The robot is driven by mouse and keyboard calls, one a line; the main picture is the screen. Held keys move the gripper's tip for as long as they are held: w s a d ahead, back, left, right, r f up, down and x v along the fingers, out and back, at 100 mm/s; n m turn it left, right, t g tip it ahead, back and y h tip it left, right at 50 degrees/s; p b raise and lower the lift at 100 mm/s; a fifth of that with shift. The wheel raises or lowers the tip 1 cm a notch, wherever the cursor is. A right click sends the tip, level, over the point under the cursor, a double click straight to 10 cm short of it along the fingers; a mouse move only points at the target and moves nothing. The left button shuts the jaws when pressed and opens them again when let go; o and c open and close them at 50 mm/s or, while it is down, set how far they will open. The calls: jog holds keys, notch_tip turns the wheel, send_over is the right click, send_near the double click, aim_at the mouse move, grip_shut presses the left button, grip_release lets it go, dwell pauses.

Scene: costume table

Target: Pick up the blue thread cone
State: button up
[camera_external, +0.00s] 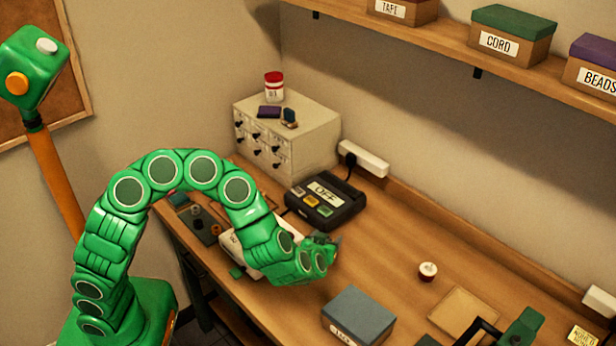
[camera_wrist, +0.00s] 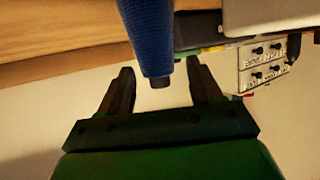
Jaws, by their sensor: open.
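The blue thread cone (camera_wrist: 149,35) shows in the wrist view at the top middle, with a textured blue surface that narrows to a dark tip. My gripper (camera_wrist: 160,69) is open there, one dark finger on each side of the cone's narrow end. A gap shows between the cone and each finger. The cone's wide end is cut off by the picture's top edge. In the external view my gripper (camera_external: 328,243) is low over the table near the black box marked OFF; I cannot make out the cone there, and the arm may hide it.
The black OFF box (camera_external: 326,200) stands behind my gripper, with a white drawer cabinet (camera_external: 318,140) further back. A grey-blue lidded box (camera_external: 358,315) is in front.

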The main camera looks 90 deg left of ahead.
jog(key=shift+w+a+f, duration=0.1)
jog(key=shift+a, duration=0.15)
jog(key=c, duration=1.1)
jog(key=shift+r, duration=0.8)
jog(key=s+d+r, duration=0.2)
jog(key=s+r, duration=0.1)
jog(key=s, duration=0.1)
jog(key=s+d+r, duration=0.2)
jog(key=s+r, duration=0.2)
jog(key=s+d+r, duration=0.2)
jog(key=s+r, duration=0.2)
jog(key=shift+s+r, duration=0.25)
jog(key=shift+s, duration=0.1)
